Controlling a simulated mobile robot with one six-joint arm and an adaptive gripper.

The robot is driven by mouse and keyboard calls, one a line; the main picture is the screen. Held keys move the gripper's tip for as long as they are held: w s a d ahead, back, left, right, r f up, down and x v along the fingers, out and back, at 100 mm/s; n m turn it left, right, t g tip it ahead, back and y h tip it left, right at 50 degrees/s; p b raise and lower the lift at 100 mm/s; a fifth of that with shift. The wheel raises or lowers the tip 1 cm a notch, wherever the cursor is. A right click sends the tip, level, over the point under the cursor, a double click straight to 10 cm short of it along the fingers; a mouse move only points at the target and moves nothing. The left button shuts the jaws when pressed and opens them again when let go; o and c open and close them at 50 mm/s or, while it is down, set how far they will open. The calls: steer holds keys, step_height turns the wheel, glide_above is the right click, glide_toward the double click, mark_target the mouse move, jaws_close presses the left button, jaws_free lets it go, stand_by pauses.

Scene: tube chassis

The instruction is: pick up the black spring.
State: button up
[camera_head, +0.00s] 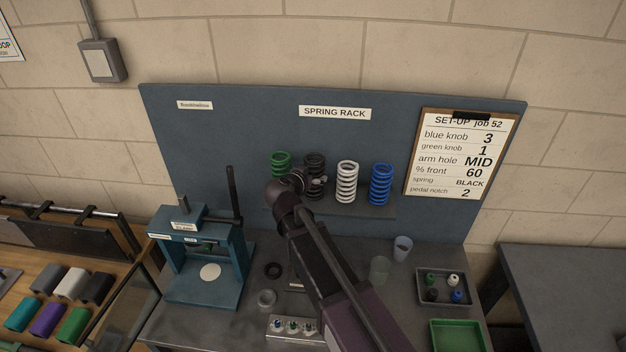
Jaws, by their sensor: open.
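The black spring (315,161) stands upright on the spring rack shelf, between the green spring (281,159) and the white spring (347,182). Its lower part is hidden behind my gripper and wrist. My gripper (319,181) is in front of the rack at the black spring's lower half. It is open. I cannot tell whether its fingers are around the spring or only in front of it. A blue spring (381,184) stands at the right end of the row.
A blue press (205,255) with an upright black rod stands left of my arm. A clear cup (402,248), a small parts tray (444,287) and a green tray (458,335) are on the right. A set-up clipboard (462,155) hangs on the back panel (240,130).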

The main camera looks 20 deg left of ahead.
mark_target(311, 164)
steer(key=shift+b+x, duration=0.3)
steer(key=shift+x, duration=0.9)
steer(key=shift+c, duration=0.2)
steer(key=c, duration=1.2)
steer(key=shift+o, duration=0.2)
steer(key=shift+r, duration=0.2)
step_height(311, 164, up, 4)
steer(key=p, duration=0.4)
steer(key=shift+f, duration=0.25)
steer(key=s+a, duration=0.2)
steer(key=s, duration=0.5)
steer(key=s+a+r+p, duration=0.1)
steer(key=s+a, duration=0.1)
steer(key=s, duration=0.6)
steer(key=shift+s+a, duration=0.15)
steer(key=shift+a, duration=0.25)
